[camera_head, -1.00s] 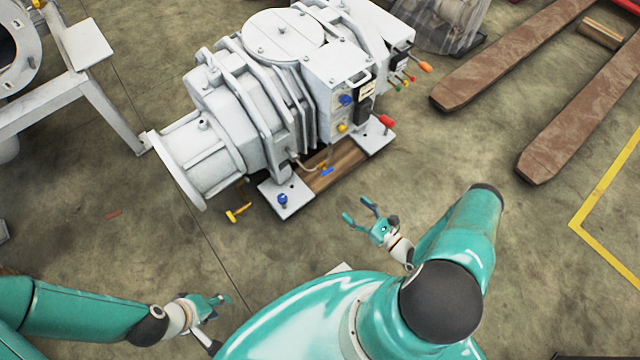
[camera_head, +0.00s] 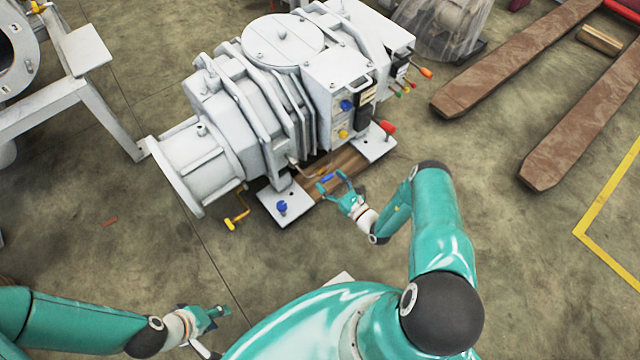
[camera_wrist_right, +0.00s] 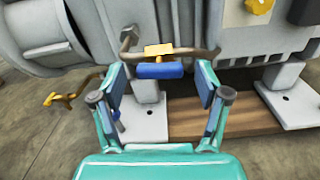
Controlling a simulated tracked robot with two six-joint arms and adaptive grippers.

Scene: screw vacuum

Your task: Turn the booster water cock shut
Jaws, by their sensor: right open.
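A small cock with a yellow body and a blue handle (camera_head: 327,178) sits on a thin pipe low on the side of the grey vacuum pump (camera_head: 235,115). I take it for the booster water cock. In the right wrist view the blue handle (camera_wrist_right: 160,71) lies crosswise, ahead of and between my open fingers, with no clear contact. My right gripper (camera_head: 335,183) is open and empty, close to the cock. My left gripper (camera_head: 219,311) is low at the left, far from the pump. Its fingers are too small to judge.
A yellow-handled lever (camera_head: 237,220) sticks out left of the cock. A blue knob (camera_head: 281,207) stands on the white base plate (camera_head: 290,217), and a red knob (camera_head: 388,127) is at the right. Wooden planks (camera_head: 340,170) lie under the pump. Floor in front is clear.

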